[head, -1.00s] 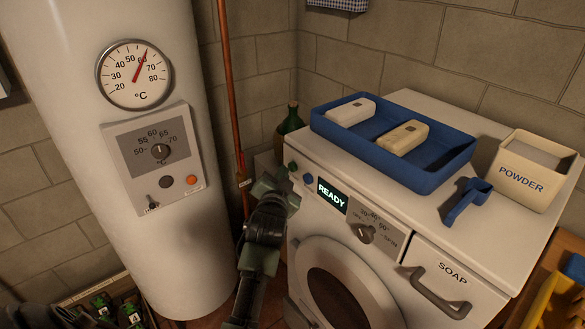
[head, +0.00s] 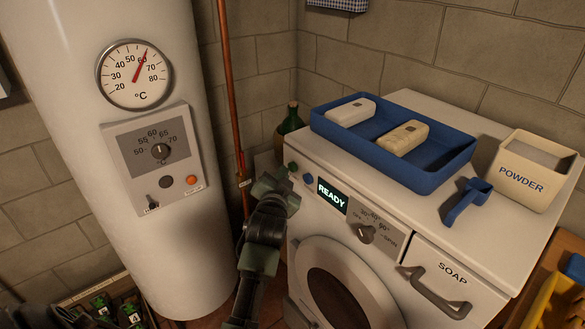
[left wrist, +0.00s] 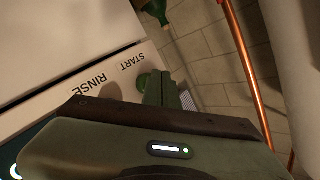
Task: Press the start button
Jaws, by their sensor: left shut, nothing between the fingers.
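The washing machine (head: 290,225) stands at the centre right, its display (head: 332,196) reading READY. The green start button (head: 293,167) is at the left end of its panel, left of a blue button (head: 308,178). In the left wrist view the green button (left wrist: 142,81) sits beside the START label (left wrist: 132,62). My left gripper (head: 283,183) is shut and empty, its tips close in front of the panel's left end, just below the green button in the head view. In the wrist view the shut fingers (left wrist: 158,86) overlap the button's edge; I cannot tell whether they touch it.
On the machine's top are a blue tray (head: 440,180) with two soap-like bars, a blue scoop (head: 466,200) and a powder box (head: 530,170). A green bottle (head: 290,122) stands behind. A copper pipe (head: 230,90) and a white boiler (head: 90,200) are to the left.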

